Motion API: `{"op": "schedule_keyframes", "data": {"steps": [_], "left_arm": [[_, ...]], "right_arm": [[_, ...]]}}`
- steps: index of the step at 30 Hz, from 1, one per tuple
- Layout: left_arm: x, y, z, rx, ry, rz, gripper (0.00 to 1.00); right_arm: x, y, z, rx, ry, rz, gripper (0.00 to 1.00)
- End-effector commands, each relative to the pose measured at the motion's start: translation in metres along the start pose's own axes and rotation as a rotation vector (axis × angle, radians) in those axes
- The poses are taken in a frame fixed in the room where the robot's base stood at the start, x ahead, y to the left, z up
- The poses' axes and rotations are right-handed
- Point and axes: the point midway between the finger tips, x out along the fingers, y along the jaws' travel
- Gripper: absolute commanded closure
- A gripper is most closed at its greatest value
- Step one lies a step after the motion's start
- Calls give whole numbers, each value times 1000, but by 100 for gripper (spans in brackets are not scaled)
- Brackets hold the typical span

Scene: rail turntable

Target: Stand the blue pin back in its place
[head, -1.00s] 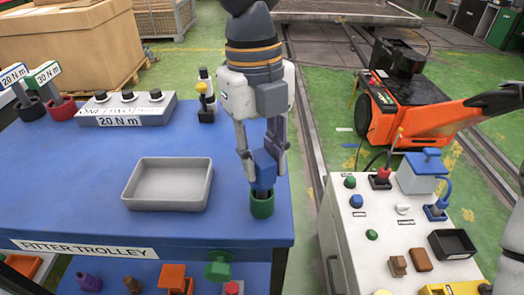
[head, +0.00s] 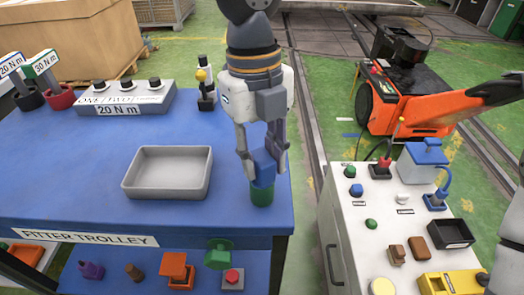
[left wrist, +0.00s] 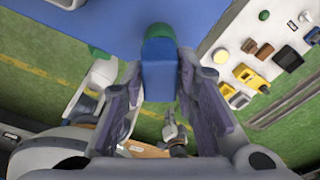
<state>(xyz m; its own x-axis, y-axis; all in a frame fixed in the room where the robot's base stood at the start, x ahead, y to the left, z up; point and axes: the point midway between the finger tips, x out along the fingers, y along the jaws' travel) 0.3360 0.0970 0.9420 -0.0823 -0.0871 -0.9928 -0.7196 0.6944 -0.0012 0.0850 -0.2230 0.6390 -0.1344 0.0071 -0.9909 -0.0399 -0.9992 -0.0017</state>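The blue pin (head: 263,167) is between the fingers of my left gripper (head: 264,172). It stands upright, its lower end at the mouth of a green cup (head: 262,196) on the trolley top. How deep it sits in the cup is hidden. My right gripper is not in view.
A grey tray (head: 168,190) lies left of the cup on the blue trolley (head: 60,185). A torque tester (head: 125,98) and wrench holders (head: 58,98) stand behind. A white cabinet (head: 340,215) with small parts is right, across a gap. An orange machine (head: 400,105) stands beyond.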

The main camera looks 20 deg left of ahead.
Motion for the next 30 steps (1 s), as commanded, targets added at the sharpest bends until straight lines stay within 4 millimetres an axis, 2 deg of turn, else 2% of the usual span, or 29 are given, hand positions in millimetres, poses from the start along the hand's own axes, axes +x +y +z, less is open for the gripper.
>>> {"op": "schedule_keyframes", "data": {"steps": [1,2,10,13,24,27,30], "left_arm": [[-1,0,0,0,0,-1,57],[-1,0,0,0,0,-1,52],[-1,0,0,0,0,0,52],[-9,-1,0,-1,-1,-3,52],[-100,-1,0,-1,-2,-5,52],[-114,0,0,0,-1,-3,52],[-120,0,0,1,0,-1,52]], "right_arm": [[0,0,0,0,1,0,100],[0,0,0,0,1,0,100],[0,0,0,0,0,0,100],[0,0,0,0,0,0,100],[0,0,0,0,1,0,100],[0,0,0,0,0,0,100],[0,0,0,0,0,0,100]]}}
